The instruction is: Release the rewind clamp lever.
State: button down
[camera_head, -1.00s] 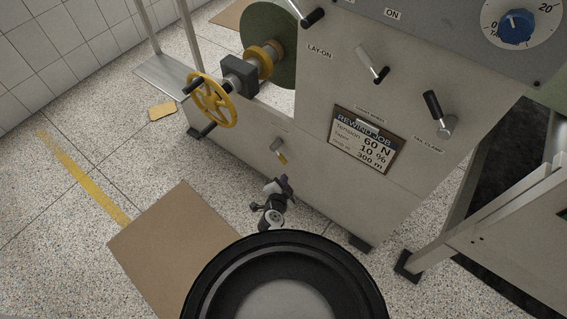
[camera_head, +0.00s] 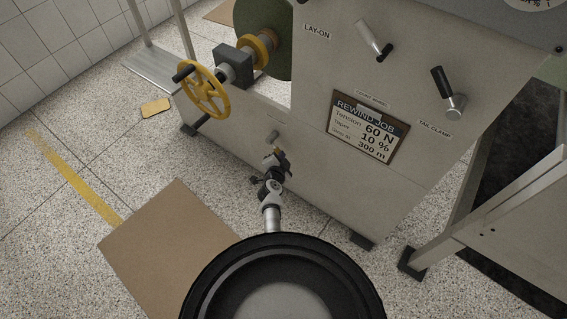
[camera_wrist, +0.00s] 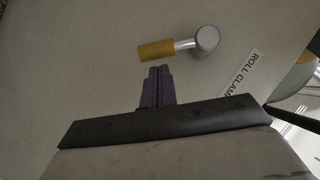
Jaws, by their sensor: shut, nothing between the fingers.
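The clamp lever has a silver hub (camera_wrist: 206,39) and a yellow grip (camera_wrist: 156,50) that points left in the wrist view. A label beside it reads "ROLL CLAM", with its end cut off. In the head view the lever's hub (camera_head: 273,136) sits low on the machine's front panel, and its yellow end is mostly hidden by my gripper. My gripper (camera_wrist: 159,71) is shut and empty, its dark purple fingertips just below the yellow grip in the wrist view. I cannot tell whether they touch it. In the head view my gripper (camera_head: 277,157) is at the lever.
A yellow handwheel (camera_head: 204,91) sticks out left of the lever. A job board (camera_head: 368,128), the tail clamp lever (camera_head: 447,92) and another lever (camera_head: 373,40) are on the panel to the right. A brown sheet (camera_head: 178,250) lies on the floor. A metal frame (camera_head: 490,225) stands at right.

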jog(key=shift+w+a+f, duration=0.15)
jog(key=shift+w+f, duration=0.05)
jog(key=shift+f, duration=0.05)
